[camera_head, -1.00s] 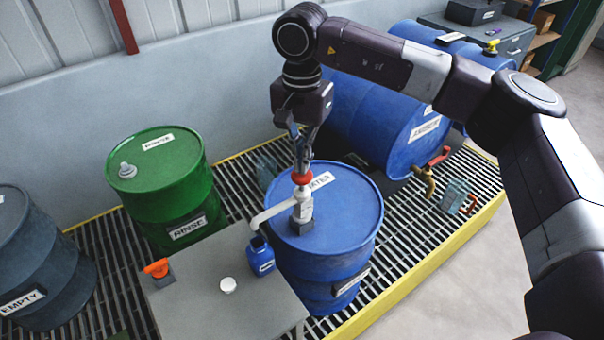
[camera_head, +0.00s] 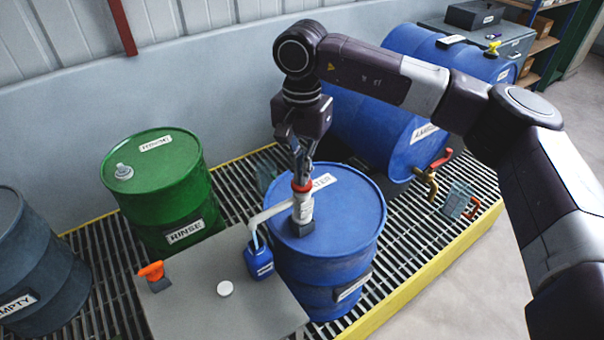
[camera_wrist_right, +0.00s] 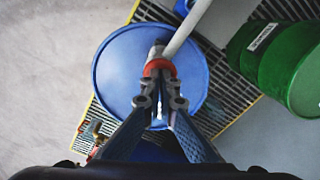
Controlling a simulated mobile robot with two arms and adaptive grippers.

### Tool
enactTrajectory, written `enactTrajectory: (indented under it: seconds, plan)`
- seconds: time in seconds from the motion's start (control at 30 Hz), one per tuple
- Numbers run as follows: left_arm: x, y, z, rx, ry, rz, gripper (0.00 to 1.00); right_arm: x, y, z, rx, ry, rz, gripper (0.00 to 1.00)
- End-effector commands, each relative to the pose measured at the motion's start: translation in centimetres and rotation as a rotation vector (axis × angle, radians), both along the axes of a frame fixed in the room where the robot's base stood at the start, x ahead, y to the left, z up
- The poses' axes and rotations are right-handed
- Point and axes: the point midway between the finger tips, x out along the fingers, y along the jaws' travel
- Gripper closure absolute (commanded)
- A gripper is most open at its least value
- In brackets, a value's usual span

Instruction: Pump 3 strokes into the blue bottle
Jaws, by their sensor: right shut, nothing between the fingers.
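The upright blue drum (camera_head: 345,225) carries a pump (camera_head: 303,210) with a red collar (camera_head: 303,186) at its top and a pale spout (camera_head: 268,213) reaching left. The blue bottle (camera_head: 259,264) stands upright on the grey table under the spout's end, and a thin pale stream shows at its mouth. My right gripper (camera_head: 302,178) is shut and empty, its fingertips pressed on the pump's red top from above. In the right wrist view the fingertips (camera_wrist_right: 160,72) meet at the red collar (camera_wrist_right: 159,67). My left gripper is not in view.
A white cap (camera_head: 225,288) and an orange trigger piece (camera_head: 152,271) are on the grey table (camera_head: 195,305). A green RINSE drum (camera_head: 160,190) stands left, a dark EMPTY drum (camera_head: 30,265) farther left. A lying blue drum (camera_head: 385,125) with a tap (camera_head: 429,180) is behind right.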

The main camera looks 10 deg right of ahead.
Motion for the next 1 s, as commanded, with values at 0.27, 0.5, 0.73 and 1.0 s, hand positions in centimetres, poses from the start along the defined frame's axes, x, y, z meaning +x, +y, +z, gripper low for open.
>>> enactTrajectory:
  seconds: [0.27,0.5,0.73,1.0]
  plan:
    - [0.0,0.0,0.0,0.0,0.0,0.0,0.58,-0.1,0.0,-0.2,-0.002,0.004,0.0,1.0]
    - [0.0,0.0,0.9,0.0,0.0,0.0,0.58,-0.1,0.0,1.3,-0.002,0.004,0.0,1.0]
    - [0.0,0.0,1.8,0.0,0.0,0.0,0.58,-0.1,0.0,3.0,0.0,0.003,0.0,1.0]
    - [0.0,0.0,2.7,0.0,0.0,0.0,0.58,-0.1,0.0,4.7,-0.001,0.003,0.0,1.0]
